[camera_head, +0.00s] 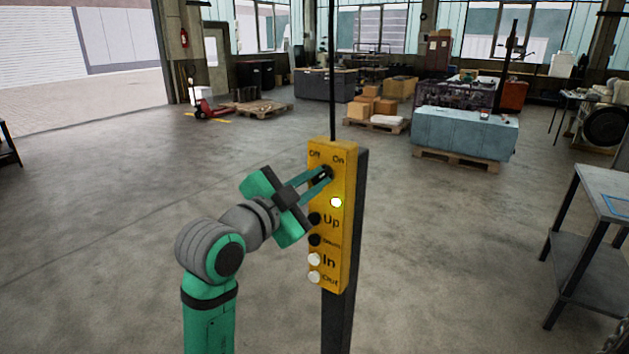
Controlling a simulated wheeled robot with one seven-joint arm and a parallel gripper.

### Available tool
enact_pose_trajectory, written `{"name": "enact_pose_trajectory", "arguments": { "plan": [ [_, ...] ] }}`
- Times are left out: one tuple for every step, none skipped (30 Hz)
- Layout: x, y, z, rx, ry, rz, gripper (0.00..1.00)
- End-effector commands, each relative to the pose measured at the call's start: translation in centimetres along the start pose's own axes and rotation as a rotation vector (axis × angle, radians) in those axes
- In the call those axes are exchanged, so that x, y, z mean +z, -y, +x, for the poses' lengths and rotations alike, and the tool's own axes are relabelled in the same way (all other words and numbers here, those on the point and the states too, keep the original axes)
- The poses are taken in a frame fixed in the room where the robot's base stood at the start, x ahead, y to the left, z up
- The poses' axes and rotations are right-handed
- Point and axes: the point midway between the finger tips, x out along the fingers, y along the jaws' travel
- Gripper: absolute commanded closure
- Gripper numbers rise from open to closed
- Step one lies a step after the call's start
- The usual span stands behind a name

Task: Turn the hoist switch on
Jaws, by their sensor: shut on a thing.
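The yellow hoist control box (345,230) is upright in the middle of the head view, in front of a dark post (337,325). Its black switch (325,173) sits near the top, below the labels Off and On. My gripper (320,177) reaches it from the left and is shut on the switch. The fingers partly hide the switch, so its exact turn is hard to read. Black buttons labelled Up and Down and white buttons labelled In and Out are below the lamp.
A grey metal table (600,185) stands at the right. A light-blue crate (465,133) on a pallet is farther back, with cardboard boxes (368,103) to its left. A red pallet jack (207,110) is at the back left. The floor left of my arm is clear.

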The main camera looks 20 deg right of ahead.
Motion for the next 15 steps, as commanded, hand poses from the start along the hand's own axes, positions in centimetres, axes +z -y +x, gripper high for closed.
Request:
{"name": "enact_pose_trajectory", "arguments": {
  "plan": [
    [0.05, -0.12, -0.01, 0.003, 0.001, 0.001, 1.0],
    [0.05, -0.12, -0.01, 0.003, 0.001, 0.001, 1.0],
    [0.05, -0.12, -0.01, 0.003, 0.001, 0.002, 1.0],
    [0.06, -0.12, -0.01, 0.003, 0.001, 0.001, 1.0],
    [0.05, -0.12, -0.01, 0.003, 0.001, 0.001, 1.0],
    [0.05, -0.12, -0.01, 0.003, 0.001, 0.001, 1.0],
    [0.06, -0.12, -0.01, 0.003, 0.001, 0.001, 1.0],
    [0.06, -0.12, -0.01, 0.003, 0.001, 0.001, 1.0],
    [0.06, -0.12, -0.01, 0.003, 0.001, 0.001, 1.0],
    [0.06, -0.13, -0.01, 0.003, 0.001, 0.001, 1.0],
    [0.06, -0.12, -0.01, 0.003, 0.001, 0.001, 0.8],
    [0.05, -0.12, -0.01, 0.003, 0.001, 0.001, 0.71],
    [0.05, -0.11, -0.01, 0.003, 0.001, 0.001, 0.69],
    [0.04, -0.1, -0.01, 0.003, 0.001, 0.001, 0.69],
    [0.04, -0.09, 0.0, 0.002, 0.001, 0.001, 0.69]
  ]
}}
